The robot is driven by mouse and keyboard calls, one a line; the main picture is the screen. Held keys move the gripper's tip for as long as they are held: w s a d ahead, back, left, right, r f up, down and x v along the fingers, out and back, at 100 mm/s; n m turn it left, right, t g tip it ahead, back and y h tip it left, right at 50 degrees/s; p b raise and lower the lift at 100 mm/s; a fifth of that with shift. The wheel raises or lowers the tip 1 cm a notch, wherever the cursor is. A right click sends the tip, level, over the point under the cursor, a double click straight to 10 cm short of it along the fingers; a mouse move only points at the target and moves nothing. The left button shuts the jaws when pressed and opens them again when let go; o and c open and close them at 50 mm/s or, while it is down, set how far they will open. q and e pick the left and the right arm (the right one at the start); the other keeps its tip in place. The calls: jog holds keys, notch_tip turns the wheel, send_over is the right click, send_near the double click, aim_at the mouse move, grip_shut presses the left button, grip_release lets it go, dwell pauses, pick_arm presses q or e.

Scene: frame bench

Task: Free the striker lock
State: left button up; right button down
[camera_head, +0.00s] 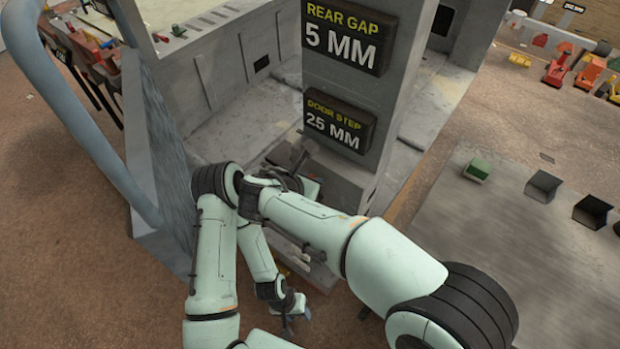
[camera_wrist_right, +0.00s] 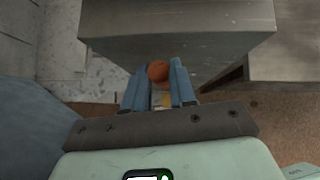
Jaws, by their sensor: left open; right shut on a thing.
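My right gripper (camera_wrist_right: 157,67) is shut on a round orange-red knob (camera_wrist_right: 158,72), seen between its blue fingers in the right wrist view. The knob is close below the edge of a grey block (camera_wrist_right: 180,35). What the knob is fixed to is hidden. In the head view my own arms cover the low part of the grey pillar (camera_head: 345,110), so the knob and right fingers do not show clearly there. My left gripper (camera_head: 292,320) is open and empty, low over the brown floor in front of the pillar. I cannot make out the striker itself.
A blue door frame (camera_head: 95,150) stands close on the left. A grey bench (camera_head: 500,250) with small green and black blocks lies at right. Brown floor (camera_head: 60,230) is clear at left.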

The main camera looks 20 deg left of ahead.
jog(key=c, duration=0.9)
grip_release()
jog(key=shift+w, duration=0.1)
jog(key=v, duration=1.3)
jog(key=shift+r, duration=0.2)
